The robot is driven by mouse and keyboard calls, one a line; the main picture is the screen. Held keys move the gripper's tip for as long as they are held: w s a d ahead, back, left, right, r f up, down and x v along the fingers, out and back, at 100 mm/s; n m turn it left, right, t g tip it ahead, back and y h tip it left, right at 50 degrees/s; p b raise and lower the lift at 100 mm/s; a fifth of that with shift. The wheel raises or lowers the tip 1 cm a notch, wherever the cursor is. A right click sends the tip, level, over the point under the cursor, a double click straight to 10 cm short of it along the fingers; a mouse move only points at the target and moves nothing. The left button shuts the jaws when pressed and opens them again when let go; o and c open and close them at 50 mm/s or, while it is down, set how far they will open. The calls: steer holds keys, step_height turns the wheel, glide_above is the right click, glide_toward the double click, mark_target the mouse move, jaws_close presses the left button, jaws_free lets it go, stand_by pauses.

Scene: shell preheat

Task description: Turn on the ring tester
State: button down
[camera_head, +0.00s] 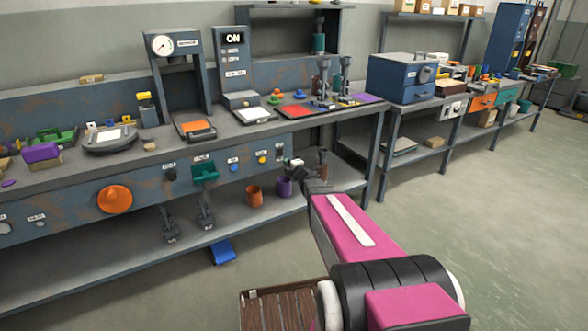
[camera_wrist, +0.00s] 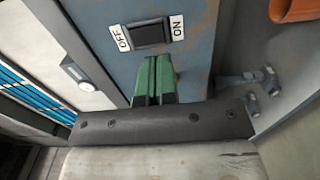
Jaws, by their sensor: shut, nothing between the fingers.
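A black rocker switch (camera_wrist: 150,33) sits on a blue-grey panel (camera_wrist: 195,55) in the wrist view, with an OFF label on its left and an ON label on its right. I cannot tell which side is pressed. My gripper (camera_wrist: 154,62) has its green fingertips together, just below the switch in the picture; whether they touch it is unclear. A tall grey unit (camera_head: 234,62) on the bench shows a black sign reading ON. I cannot read which device is named ring tester.
A gauge press (camera_head: 178,45) stands left of the tall unit. The bench front carries an orange knob (camera_head: 115,199) and small buttons. Orange (camera_head: 254,195) and purple (camera_head: 284,187) mugs stand on the lower shelf. Bolts (camera_wrist: 262,83) stick out right of the switch. The floor on the right is clear.

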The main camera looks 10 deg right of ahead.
mark_target(281, 155)
steer(key=shift+x, duration=2.6)
steer(key=shift+w, duration=0.1)
